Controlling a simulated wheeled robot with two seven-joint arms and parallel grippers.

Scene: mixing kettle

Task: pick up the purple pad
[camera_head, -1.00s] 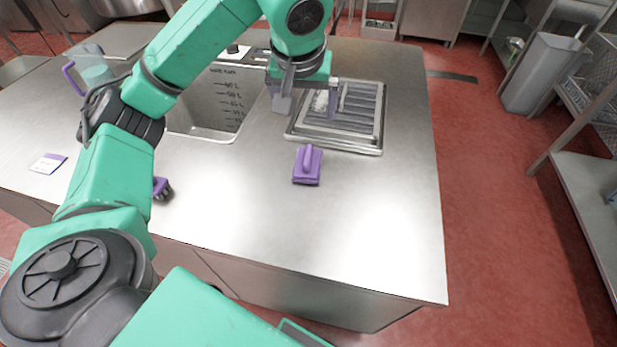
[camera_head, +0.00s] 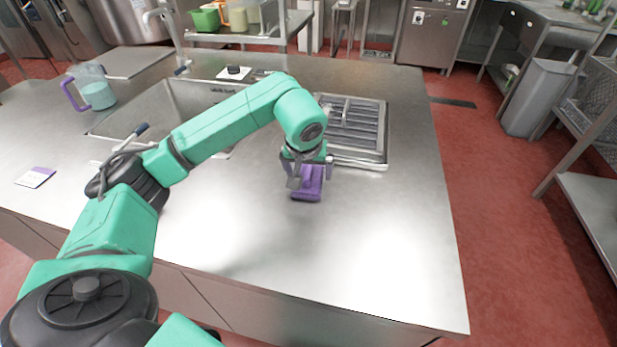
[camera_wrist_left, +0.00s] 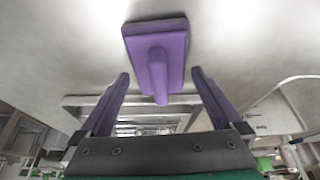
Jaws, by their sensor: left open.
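The purple pad (camera_head: 308,194) lies on the steel counter (camera_head: 370,240) just in front of the drain rack, partly hidden by my left gripper. In the left wrist view the pad (camera_wrist_left: 174,42) shows its flat block and its raised handle. My left gripper (camera_head: 311,174) is over the pad. In the left wrist view its purple-tipped fingers (camera_wrist_left: 160,76) are spread apart, with the handle's end between them in the picture. I cannot tell whether they touch the pad. My right gripper is out of view.
The drain rack (camera_head: 384,130) lies just behind the pad, with the sink (camera_head: 112,122) to its left. A clear jug (camera_head: 92,88) with a purple handle and a white-and-purple card (camera_head: 35,177) stand and lie at the left. The counter's front right is clear.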

